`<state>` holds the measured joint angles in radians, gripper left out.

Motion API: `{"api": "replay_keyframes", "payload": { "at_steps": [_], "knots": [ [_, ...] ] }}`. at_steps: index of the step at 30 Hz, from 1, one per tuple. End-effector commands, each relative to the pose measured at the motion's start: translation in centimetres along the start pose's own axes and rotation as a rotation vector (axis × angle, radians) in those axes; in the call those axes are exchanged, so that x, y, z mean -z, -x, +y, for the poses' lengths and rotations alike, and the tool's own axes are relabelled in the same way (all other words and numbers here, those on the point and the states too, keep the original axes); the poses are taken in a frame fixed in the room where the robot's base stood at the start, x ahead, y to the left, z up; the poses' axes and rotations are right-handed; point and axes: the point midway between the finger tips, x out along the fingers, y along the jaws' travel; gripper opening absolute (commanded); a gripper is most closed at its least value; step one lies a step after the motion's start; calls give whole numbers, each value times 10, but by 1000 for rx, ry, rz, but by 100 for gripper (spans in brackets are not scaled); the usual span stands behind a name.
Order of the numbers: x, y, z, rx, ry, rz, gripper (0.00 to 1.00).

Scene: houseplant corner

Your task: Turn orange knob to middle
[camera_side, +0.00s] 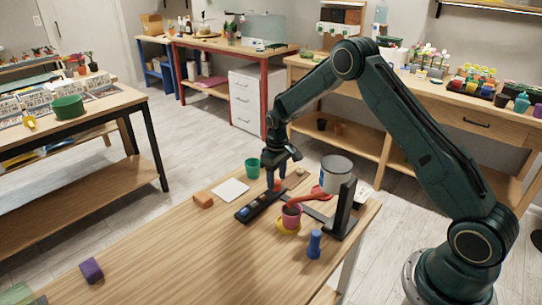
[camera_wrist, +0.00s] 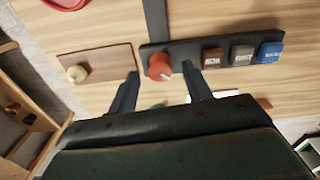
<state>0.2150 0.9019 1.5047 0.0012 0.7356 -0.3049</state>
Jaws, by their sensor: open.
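The orange knob (camera_wrist: 159,66) sits on the left end of a dark panel (camera_wrist: 187,55) in the wrist view. A light mark shows near its lower right edge, but its exact setting is hard to tell. In the side view the knob (camera_side: 277,186) is at the far end of the panel (camera_side: 246,213), partly hidden by my fingers. My gripper (camera_wrist: 160,71) is open and points down, with one finger on each side of the knob. The wrist view shows gaps between fingers and knob. A brown button (camera_wrist: 212,58), a grey button (camera_wrist: 242,54) and a blue button (camera_wrist: 271,52) share the panel.
A green cup (camera_side: 252,169), white square (camera_side: 230,190) and orange block (camera_side: 203,200) lie left of the panel. A wooden board with a cream knob (camera_wrist: 77,73) is beside the panel.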

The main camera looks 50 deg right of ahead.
Motion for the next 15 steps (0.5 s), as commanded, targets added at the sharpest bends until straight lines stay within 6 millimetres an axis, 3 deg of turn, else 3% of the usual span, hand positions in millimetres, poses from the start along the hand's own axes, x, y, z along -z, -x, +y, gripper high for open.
{"api": "replay_keyframes", "payload": {
  "at_steps": [14, 15],
  "knots": [
    [0, -11, 0, 0, 0, 1, 49],
    [0, -11, 0, 0, 0, 1, 44]
  ]
}}
